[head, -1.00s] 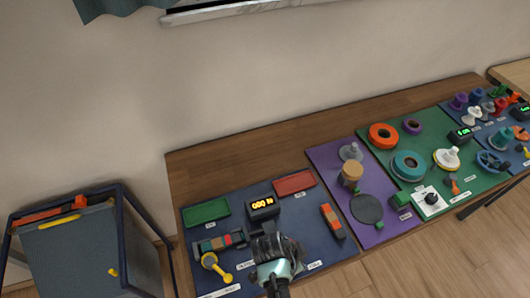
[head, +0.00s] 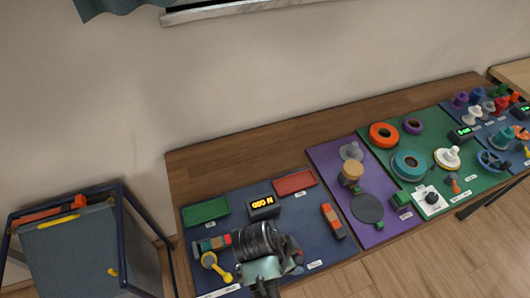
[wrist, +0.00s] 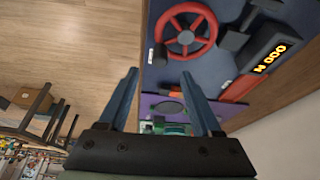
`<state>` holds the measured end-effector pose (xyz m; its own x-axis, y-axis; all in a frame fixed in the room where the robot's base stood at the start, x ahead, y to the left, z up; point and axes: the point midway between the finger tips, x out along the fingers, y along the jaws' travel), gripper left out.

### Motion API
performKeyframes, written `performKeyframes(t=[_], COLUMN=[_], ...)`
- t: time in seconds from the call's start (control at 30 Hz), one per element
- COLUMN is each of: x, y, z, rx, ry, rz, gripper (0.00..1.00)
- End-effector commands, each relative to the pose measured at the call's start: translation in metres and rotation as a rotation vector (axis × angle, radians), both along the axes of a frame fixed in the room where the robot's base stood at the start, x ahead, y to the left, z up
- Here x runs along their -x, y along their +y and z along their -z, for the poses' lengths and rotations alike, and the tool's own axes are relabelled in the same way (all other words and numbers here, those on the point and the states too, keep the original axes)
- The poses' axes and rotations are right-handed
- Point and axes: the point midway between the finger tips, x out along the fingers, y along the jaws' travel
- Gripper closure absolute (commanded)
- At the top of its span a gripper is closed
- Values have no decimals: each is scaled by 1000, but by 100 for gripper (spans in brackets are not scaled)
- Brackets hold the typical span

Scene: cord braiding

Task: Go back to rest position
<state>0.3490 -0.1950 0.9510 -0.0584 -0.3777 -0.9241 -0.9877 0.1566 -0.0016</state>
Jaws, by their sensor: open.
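My gripper (wrist: 160,92) shows in the wrist view with two blue-grey fingers spread apart and nothing between them. In the head view my arm's dark wrist and pale teal link stand over the front of the dark blue board (head: 315,215) at the left of the bench; the fingers cannot be made out there. The wrist view looks past the fingers to the bench boards and the wood floor (wrist: 70,50). A red wheel (wrist: 185,32) lies on the dark blue board there, apart from the fingers.
A display box (head: 263,206) stands on the dark blue board between a green tray (head: 206,211) and a red tray (head: 294,182). A yellow-handled tool (head: 216,266) lies near my arm. Purple (head: 325,162) and green boards continue right. A framed cart (head: 85,250) stands left.

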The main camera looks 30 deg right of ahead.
Motion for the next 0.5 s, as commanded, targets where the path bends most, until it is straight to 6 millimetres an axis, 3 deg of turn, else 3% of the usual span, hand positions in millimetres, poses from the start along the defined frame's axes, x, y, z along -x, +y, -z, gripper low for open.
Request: performKeyframes(t=[0.2, 0.5], x=[-3, -3], y=[15, 20], z=[-35, -50], rx=[1, 1], ry=[-1, 2], rz=[-2, -1], gripper=[34, 34])
